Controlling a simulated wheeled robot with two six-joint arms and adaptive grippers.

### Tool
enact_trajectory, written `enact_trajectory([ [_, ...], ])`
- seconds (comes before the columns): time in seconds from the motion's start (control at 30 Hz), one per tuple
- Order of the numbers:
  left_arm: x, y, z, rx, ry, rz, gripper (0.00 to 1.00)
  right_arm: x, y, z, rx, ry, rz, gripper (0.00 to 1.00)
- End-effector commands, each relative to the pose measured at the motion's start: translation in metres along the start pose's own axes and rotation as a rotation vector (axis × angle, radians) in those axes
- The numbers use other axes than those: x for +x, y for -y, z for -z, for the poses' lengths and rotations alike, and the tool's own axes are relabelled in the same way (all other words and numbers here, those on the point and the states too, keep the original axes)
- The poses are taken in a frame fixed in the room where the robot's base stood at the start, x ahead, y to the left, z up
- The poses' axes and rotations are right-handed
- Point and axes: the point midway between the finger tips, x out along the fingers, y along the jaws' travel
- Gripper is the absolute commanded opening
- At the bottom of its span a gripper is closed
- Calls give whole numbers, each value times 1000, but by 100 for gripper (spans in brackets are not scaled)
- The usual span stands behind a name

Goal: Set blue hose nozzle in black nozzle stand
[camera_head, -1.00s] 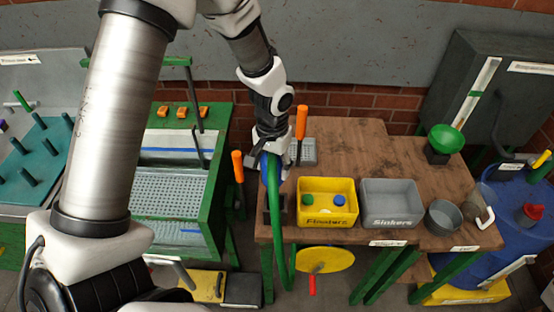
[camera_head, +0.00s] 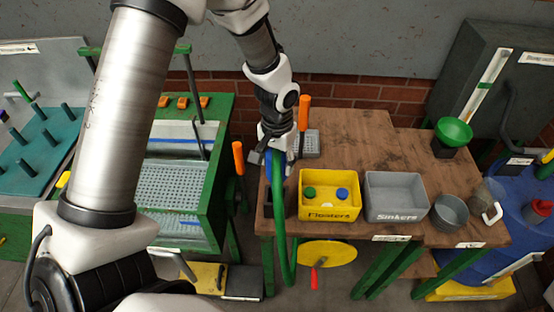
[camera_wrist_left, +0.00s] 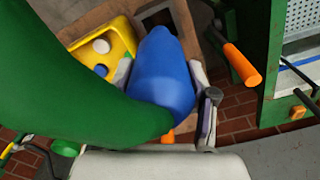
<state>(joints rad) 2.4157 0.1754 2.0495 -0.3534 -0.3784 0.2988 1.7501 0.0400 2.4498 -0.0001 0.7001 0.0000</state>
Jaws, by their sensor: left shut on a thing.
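My left gripper (camera_head: 277,152) is shut on the blue hose nozzle (camera_wrist_left: 163,80), with one finger on each side of it in the left wrist view. In the head view only a little of the blue shows between the gripper and the green hose (camera_head: 279,215). The hose hangs down past the table's front edge. The black nozzle stand (camera_head: 267,203) is at the table's front left corner, partly hidden by the hose. A dark square opening (camera_wrist_left: 158,20) shows just beyond the nozzle in the left wrist view. The nozzle appears above it; contact cannot be told. My right gripper is out of view.
A yellow Floaters bin (camera_head: 330,213) with a green and a blue piece stands close right of the hose. A grey Sinkers bin (camera_head: 394,214) stands beside it. An orange handle (camera_head: 238,158) rises at the left, near the green-framed machine (camera_head: 214,190).

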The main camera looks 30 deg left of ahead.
Motion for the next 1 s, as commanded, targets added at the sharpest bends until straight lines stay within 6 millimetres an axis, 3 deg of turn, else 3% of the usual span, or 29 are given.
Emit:
enact_trajectory([
  [1.0,35,0,-3,0,0,0,32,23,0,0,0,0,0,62],
])
